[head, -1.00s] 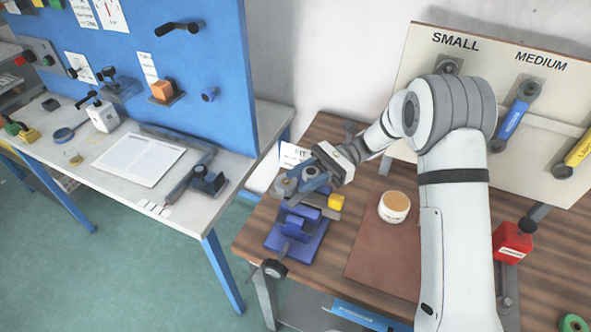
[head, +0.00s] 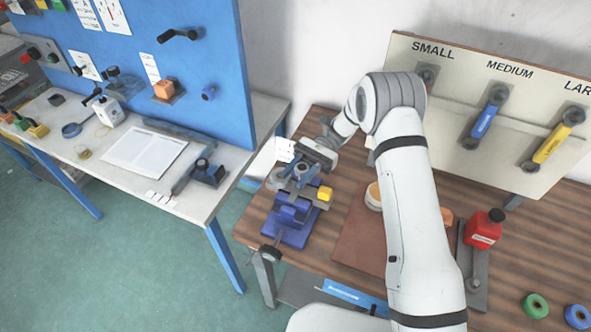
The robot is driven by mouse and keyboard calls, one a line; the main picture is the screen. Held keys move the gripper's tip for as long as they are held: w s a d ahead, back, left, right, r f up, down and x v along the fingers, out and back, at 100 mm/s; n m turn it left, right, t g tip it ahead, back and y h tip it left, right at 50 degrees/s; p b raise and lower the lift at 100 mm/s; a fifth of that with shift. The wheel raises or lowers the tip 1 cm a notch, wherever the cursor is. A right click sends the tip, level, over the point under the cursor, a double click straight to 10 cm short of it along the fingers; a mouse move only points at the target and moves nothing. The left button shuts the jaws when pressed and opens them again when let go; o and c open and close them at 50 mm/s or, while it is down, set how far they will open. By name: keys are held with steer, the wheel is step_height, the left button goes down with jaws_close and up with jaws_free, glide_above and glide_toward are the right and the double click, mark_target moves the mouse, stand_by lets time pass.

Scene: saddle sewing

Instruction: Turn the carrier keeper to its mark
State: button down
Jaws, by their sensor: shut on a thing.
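A blue fixture (head: 284,231) stands at the left end of the wooden bench, with a yellow block (head: 324,194) on its right side. My gripper (head: 299,180) is above the upper part of this fixture, shut on a small part there, which I take to be the carrier keeper. The fingers and my wrist hide most of that part. Its mark and exact angle cannot be made out. A round grey piece (head: 276,179) sits just left of the fingers.
A round tub (head: 374,196), a brown mat (head: 350,239) and a red bottle (head: 483,229) are on the bench. A size board (head: 466,96) with a blue and a yellow tool stands behind. A white table (head: 207,217) with a blue panel (head: 208,52) stands left.

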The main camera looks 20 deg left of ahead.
steer(key=c, duration=0.9)
jaws_free()
steer(key=shift+c, duration=0.2)
